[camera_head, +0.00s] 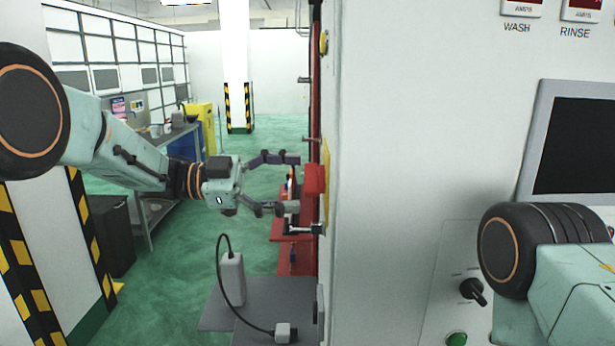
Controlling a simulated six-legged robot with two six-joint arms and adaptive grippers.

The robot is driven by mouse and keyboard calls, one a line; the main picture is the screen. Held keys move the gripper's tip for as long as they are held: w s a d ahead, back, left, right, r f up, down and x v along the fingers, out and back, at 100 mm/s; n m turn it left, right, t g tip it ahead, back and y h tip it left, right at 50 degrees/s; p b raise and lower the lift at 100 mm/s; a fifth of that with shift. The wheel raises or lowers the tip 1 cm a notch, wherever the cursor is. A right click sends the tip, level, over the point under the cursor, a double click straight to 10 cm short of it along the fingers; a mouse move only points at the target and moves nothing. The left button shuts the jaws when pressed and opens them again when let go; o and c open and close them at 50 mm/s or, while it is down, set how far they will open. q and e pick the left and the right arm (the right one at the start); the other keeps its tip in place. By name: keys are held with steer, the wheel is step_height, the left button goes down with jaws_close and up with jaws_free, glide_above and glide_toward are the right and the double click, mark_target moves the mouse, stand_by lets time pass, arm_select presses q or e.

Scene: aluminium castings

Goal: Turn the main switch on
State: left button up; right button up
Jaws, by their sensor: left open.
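A red switch handle (314,180) on a yellow plate (326,178) sits on the left side of the large white cabinet (410,130); it looks like the main switch and is seen nearly edge-on. My left gripper (288,183) is open just left of the red handle, its two fingers one above the other and pointing right at it. Nothing shows between the fingers. Whether a fingertip touches the handle I cannot tell. My right arm shows at the right edge, but its gripper is out of view.
The cabinet front carries a dark screen (577,148), a black rotary knob (473,291) and a green button (456,339). Below my left gripper, a grey device with a cable (231,278) stands on a grey surface (262,298). A striped pillar (40,260) stands at left; green floor lies between.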

mark_target(314, 179)
arm_select(q)
steer(key=shift+w+d, duration=0.1)
steer(key=shift+d, duration=1.2)
steer(key=shift+c, duration=0.2)
steer(key=shift+d, duration=0.15)
steer(key=c, duration=1.1)
